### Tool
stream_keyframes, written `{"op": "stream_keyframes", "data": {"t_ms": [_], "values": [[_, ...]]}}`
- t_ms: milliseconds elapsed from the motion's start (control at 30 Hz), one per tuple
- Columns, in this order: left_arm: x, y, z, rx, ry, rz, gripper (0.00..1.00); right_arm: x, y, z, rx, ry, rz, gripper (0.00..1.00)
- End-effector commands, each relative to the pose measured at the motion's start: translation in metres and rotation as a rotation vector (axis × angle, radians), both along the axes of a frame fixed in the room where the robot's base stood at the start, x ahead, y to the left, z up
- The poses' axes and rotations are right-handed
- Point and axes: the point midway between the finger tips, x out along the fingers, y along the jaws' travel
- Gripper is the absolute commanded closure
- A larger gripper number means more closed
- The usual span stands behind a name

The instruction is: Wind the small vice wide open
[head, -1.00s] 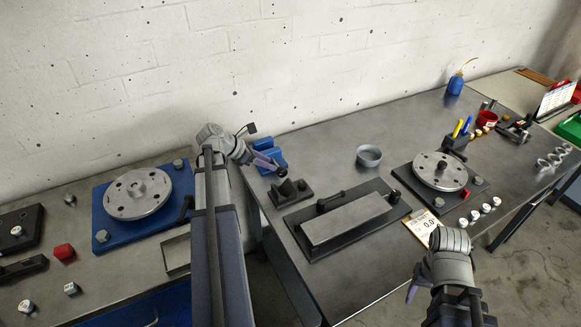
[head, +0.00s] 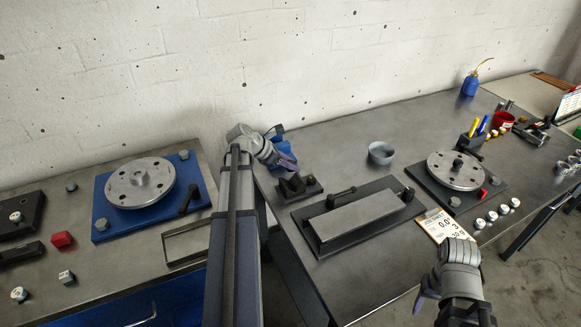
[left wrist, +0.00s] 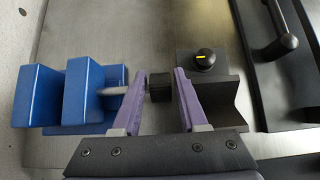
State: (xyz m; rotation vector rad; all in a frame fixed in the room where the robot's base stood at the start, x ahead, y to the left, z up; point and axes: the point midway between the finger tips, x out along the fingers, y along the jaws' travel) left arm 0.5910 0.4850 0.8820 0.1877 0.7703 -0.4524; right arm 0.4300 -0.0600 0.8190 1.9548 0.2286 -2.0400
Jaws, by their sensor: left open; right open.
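The small blue vice (left wrist: 90,95) lies at the left of the left wrist view, its two jaw blocks apart with a gap between them. In the head view the vice (head: 289,146) is partly hidden by my left gripper. A grey screw rod (left wrist: 114,91) runs right from the vice to a black knob (left wrist: 160,88). My left gripper (left wrist: 161,92) is open, with its purple fingers on either side of the knob; I cannot tell whether they touch it. It also shows in the head view (head: 280,149). My right gripper (head: 422,293) is open and empty, beyond the table's front edge.
A black V-block (left wrist: 215,85) with a knob stands close right of my left gripper. A dark plate with a grey bar (head: 354,216), a grey bowl (head: 381,153) and a rotor fixture (head: 456,170) stand further right. A blue rotor fixture (head: 150,190) is on the left bench.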

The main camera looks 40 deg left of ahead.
Motion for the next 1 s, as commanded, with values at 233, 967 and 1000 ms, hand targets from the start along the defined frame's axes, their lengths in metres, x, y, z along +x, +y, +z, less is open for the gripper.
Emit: {"op": "stream_keyframes", "data": {"t_ms": [233,967,1000], "values": [[-0.0003,-0.0001,0.0009,0.0,0.0,0.0,0.71,0.0,0.0,0.0009,0.0,0.0,0.0,0.4],[0.0006,-0.0004,0.0029,0.014,0.026,-0.002,1.0,0.0,0.0,0.0074,0.0,0.0,0.0,0.4],[0.0011,-0.0007,0.0034,0.021,0.04,-0.003,1.0,0.0,0.0,0.0103,0.0,0.0,0.0,0.4]]}}
